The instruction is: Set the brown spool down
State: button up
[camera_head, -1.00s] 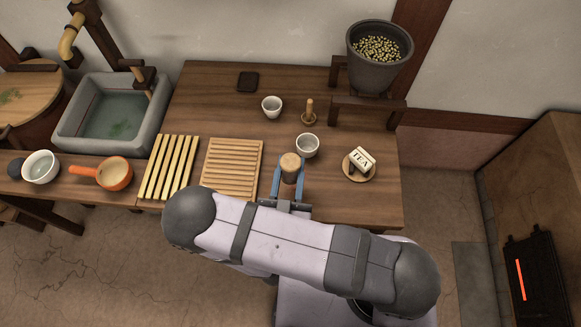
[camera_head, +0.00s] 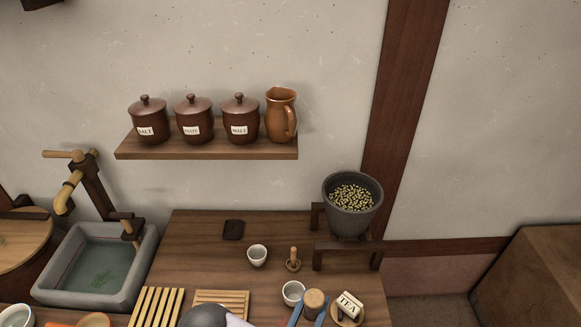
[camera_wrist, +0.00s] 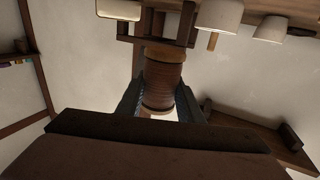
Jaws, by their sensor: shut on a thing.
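The brown spool (camera_head: 315,300) is in my gripper (camera_head: 308,312), near the bottom edge of the head view. Its pale round top shows there, just right of a white cup (camera_head: 293,292) and left of the TEA block (camera_head: 349,302). In the wrist view the spool (camera_wrist: 162,80), with its brown wound body, sits between the two fingers of my gripper (camera_wrist: 160,98), which are shut on it. The spool appears to be held above the wooden table (camera_head: 200,245); the gap beneath it is hidden.
A second white cup (camera_head: 257,255), a small wooden peg stand (camera_head: 293,262) and a dark coaster (camera_head: 233,230) are on the table. A grey pot of grains (camera_head: 352,205) stands on a rack at the back right. Slatted racks (camera_head: 158,307) lie front left. Bare table lies around the coaster.

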jog(key=w+d+r+m+g+h+b, duration=0.25)
jog(key=d+m+g+h, duration=0.4)
jog(key=d, duration=0.95)
jog(key=a+n+t+y, duration=0.1)
jog(key=a+t, duration=0.1)
jog(key=a+n+t+y, duration=0.1)
jog(key=a+n+y, duration=0.1)
jog(key=a+n+t+y, duration=0.1)
jog(key=a+n+t, duration=0.1)
jog(key=a, duration=0.1)
jog(key=shift+w+f+t+y, duration=0.25)
jog(key=shift+w+t+y, duration=0.1)
jog(key=shift+n, duration=0.25)
jog(key=w+a+f+n+t+y+b, duration=0.15)
jog(key=a+n+y+b, duration=0.4)
jog(key=a, duration=1.45)
jog(key=s+a+r+n+y+b, duration=0.1)
jog(key=s+a+r+y+b, duration=0.15)
jog(key=a, duration=0.55)
jog(key=s+a+r+n+y+b, duration=0.1)
jog(key=s+a+y+b, duration=0.25)
jog(key=a, duration=0.45)
jog(key=shift+t, duration=0.25)
jog(key=shift+w+f, duration=0.2)
jog(key=shift+f, duration=2.4)
jog(key=shift+w+f, duration=0.15)
jog(key=shift+f, duration=2.45)
